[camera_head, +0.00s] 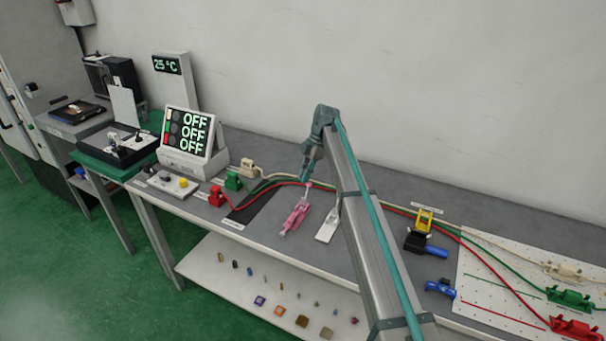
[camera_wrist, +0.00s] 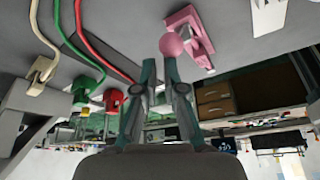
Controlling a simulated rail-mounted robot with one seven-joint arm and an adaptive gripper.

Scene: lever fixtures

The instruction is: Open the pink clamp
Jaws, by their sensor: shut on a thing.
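The pink clamp (camera_head: 295,218) lies on the grey bench top, in the middle of the head view. Its lever rises from the body to a round pink knob (camera_wrist: 172,44), which shows large at the fingertips in the wrist view. The clamp's pink body (camera_wrist: 192,28) shows behind the knob. My gripper (camera_head: 309,180) reaches down from above and is shut on the knob of the clamp. In the wrist view its two fingers (camera_wrist: 159,62) meet the knob near its lower side. The exact contact is partly hidden.
Red, green and cream cables run behind the clamp from the red plug (camera_head: 215,196) and green plug (camera_head: 233,181). A white plate (camera_head: 327,228) lies right of the clamp. A black and yellow clamp (camera_head: 422,235) stands farther right. A display (camera_head: 188,140) reads OFF.

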